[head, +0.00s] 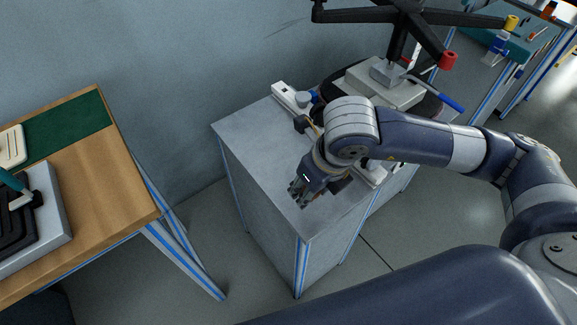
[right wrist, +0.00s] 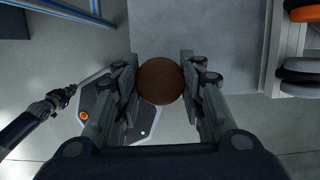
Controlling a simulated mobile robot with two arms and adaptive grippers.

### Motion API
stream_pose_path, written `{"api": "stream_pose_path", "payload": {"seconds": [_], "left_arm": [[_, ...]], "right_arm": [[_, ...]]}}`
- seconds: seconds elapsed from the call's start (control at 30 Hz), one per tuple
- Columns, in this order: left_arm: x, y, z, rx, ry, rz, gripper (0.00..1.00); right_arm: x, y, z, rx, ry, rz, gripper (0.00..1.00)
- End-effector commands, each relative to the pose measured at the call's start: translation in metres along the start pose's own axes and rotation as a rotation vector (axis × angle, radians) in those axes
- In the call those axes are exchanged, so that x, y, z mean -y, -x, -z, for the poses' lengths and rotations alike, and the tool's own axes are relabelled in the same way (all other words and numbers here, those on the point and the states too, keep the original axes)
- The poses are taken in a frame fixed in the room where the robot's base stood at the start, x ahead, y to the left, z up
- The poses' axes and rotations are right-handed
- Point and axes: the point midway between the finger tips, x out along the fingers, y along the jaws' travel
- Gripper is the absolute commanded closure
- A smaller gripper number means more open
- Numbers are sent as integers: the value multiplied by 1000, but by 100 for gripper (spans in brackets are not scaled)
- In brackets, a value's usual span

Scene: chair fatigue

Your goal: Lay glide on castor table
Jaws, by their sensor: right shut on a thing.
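The glide (right wrist: 160,81) is a round brown disc between the two fingers of my right gripper in the right wrist view. My right gripper (head: 301,194) is shut on it, pointing down over the front part of the grey castor table (head: 250,140) in the head view. The glide is not clearly visible in the head view. The tabletop (right wrist: 190,25) also shows beyond the fingers in the right wrist view. I cannot tell the gap between glide and tabletop. What looks like my left gripper (right wrist: 66,94) shows small at the left of the right wrist view, its jaw state unclear.
A chair base with dark legs (head: 365,15) stands on a fixture (head: 385,85) at the table's back. White rails (head: 290,97) lie on the tabletop. A wooden bench (head: 110,170) with a green mat (head: 70,130) stands at left. The tabletop's front left is bare.

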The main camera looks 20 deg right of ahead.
Motion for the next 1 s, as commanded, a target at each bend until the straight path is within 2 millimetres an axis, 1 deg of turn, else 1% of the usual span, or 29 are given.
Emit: {"api": "stream_pose_path", "payload": {"seconds": [0.07, 0.17, 0.4, 0.63, 0.8, 1.0], "left_arm": [[0, 2, 0, 0, 0, 0, 100], [0, 7, 1, 0, 0, 0, 100], [1, 19, 2, -1, -1, 0, 100], [1, 28, 4, -1, -2, 0, 100], [1, 31, 4, -1, -2, 0, 100], [1, 33, 4, -2, -2, 0, 100]], "right_arm": [[2, -1, -7, 1, -14, 4, 84], [7, -5, -23, 1, -21, 7, 84], [21, -22, -71, 0, -19, 5, 84], [34, -38, -113, 0, -17, 4, 84], [40, -47, -132, 0, -15, 4, 84], [43, -50, -142, 1, -15, 4, 84]]}}
